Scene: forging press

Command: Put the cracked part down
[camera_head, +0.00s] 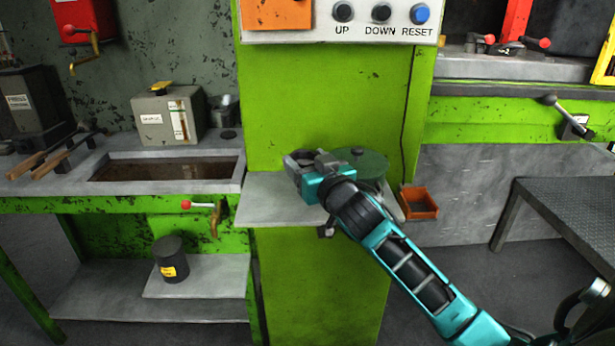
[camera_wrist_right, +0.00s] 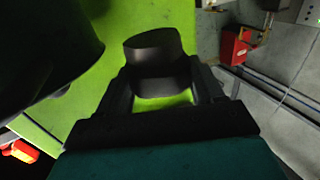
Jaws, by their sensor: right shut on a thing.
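My right gripper (camera_head: 301,160) is at the small grey shelf (camera_head: 262,203) on the green column. In the right wrist view the gripper (camera_wrist_right: 157,84) is shut on a dark, rounded part (camera_wrist_right: 152,52), which sits between its two fingers. Any crack in the part cannot be made out. In the head view the part is mostly hidden by the gripper, and I cannot tell whether it touches the shelf. My left gripper is not in view.
A round dark green object (camera_head: 362,163) stands on the shelf, right beside my wrist. An orange tray (camera_head: 418,204) is at its right. The left bench has a sunken trough (camera_head: 165,171) and a grey box (camera_head: 160,118). A black canister (camera_head: 171,262) stands lower down. The shelf's left part is clear.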

